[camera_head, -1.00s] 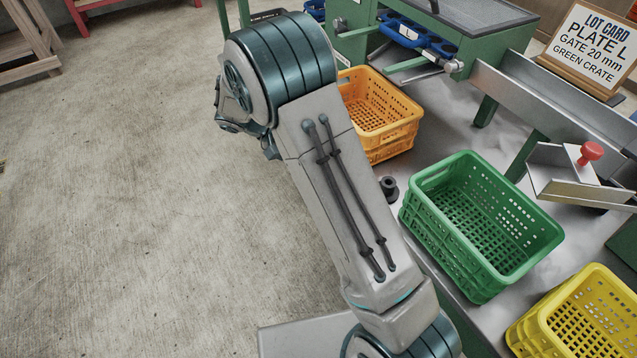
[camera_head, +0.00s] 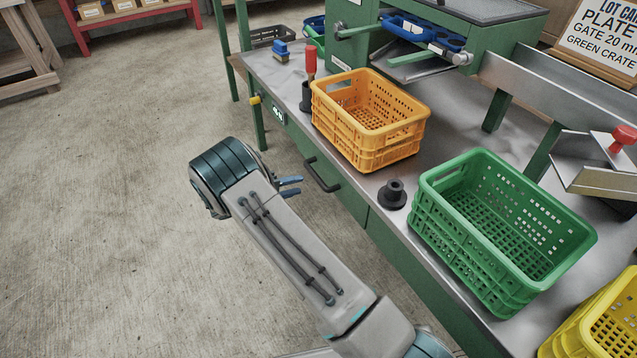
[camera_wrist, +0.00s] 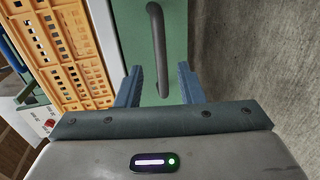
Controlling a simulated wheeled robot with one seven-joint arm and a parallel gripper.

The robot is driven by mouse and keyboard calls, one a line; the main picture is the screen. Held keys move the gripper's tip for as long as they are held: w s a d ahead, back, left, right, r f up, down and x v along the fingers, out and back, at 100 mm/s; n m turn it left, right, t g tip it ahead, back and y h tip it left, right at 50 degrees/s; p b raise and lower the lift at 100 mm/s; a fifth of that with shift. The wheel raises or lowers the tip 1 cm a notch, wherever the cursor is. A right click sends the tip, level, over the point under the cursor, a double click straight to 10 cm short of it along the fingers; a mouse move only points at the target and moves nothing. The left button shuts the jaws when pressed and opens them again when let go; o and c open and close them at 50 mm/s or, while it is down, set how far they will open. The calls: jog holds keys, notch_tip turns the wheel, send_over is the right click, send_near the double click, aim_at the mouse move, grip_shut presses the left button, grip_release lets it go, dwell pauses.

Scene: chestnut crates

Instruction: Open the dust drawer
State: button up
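The dust drawer (camera_head: 346,188) is a green front under the bench's left edge, flush with the bench side. Its dark bar handle (camera_head: 321,184) sticks out. In the wrist view the drawer front (camera_wrist: 180,30) and handle (camera_wrist: 157,45) run up the picture's middle. My gripper (camera_head: 293,186) is open with blue fingers, just left of the handle. In the wrist view my gripper (camera_wrist: 160,82) shows its two fingers either side of the handle's lower end, with nothing held. A small gap shows between fingertips and handle in the head view.
An orange crate (camera_head: 350,128), a black ring-like part (camera_head: 392,194) and a green crate (camera_head: 440,225) stand on the bench above. A yellow crate (camera_head: 565,345) is at lower right. A red-handled tool (camera_head: 310,62) stands behind. The concrete floor (camera_head: 110,200) is clear.

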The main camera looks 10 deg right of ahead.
aim_at(318, 178)
jog(key=b+x, duration=0.1)
jog(key=x, duration=0.7)
jog(key=shift+w+d+b, duration=0.1)
jog(key=shift+d+b, duration=0.25)
jog(key=shift+d, duration=0.05)
grip_shut()
